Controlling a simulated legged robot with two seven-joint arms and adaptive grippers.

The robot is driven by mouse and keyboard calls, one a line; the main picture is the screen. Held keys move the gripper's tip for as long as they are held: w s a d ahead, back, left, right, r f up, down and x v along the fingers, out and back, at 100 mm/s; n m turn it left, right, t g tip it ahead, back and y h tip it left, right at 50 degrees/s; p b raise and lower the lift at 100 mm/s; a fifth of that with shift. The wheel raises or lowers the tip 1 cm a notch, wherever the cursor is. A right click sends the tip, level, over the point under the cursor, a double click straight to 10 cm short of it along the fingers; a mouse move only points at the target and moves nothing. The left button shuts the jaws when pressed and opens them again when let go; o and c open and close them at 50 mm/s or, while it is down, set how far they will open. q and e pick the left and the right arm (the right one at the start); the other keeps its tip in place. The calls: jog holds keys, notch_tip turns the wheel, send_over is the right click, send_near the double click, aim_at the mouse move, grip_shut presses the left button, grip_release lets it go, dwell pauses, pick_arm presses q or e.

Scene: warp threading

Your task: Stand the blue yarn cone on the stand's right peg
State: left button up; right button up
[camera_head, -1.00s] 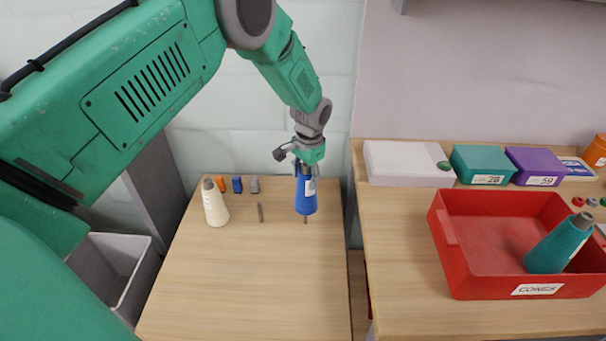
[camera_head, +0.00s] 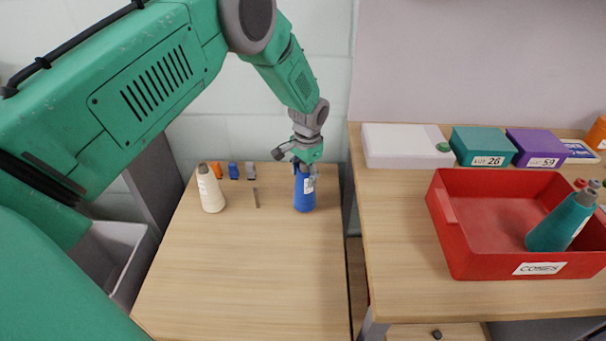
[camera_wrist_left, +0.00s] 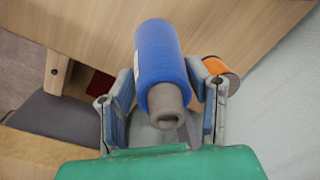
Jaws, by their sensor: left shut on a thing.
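The blue yarn cone (camera_head: 304,196) is upright at the right end of the row of pegs on the left wooden table. My left gripper (camera_head: 307,168) is shut on its top from above. In the left wrist view the blue cone (camera_wrist_left: 160,60) lies between the two fingers (camera_wrist_left: 166,100), its grey tip towards the camera. No peg shows below the cone; its base looks at or very near the tabletop, and I cannot tell if it touches. A bare grey peg (camera_head: 256,198) stands left of it. A cream cone (camera_head: 210,190) stands further left. My right gripper is out of view.
Small orange (camera_head: 216,171), blue (camera_head: 234,171) and grey (camera_head: 251,172) items sit at the table's back edge. On the right table, a red bin (camera_head: 480,270) holds a teal cone (camera_head: 560,223). The left table's front is clear.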

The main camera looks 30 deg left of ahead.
pick_arm(q)
jog(key=shift+a+f, duration=0.5)
jog(key=shift+a, duration=0.1)
jog(key=shift+d+f+b, duration=0.15)
jog(key=shift+d+b, duration=0.25)
jog(key=shift+d, duration=0.05)
jog(key=o, duration=1)
jog(key=shift+o, duration=0.2)
jog(key=shift+a+f, duration=0.1)
jog(key=shift+a, duration=0.15)
jog(key=r, duration=1.1)
jog(key=shift+s+d+r, duration=0.1)
jog(key=shift+d+r, duration=0.25)
jog(key=shift+r, duration=0.05)
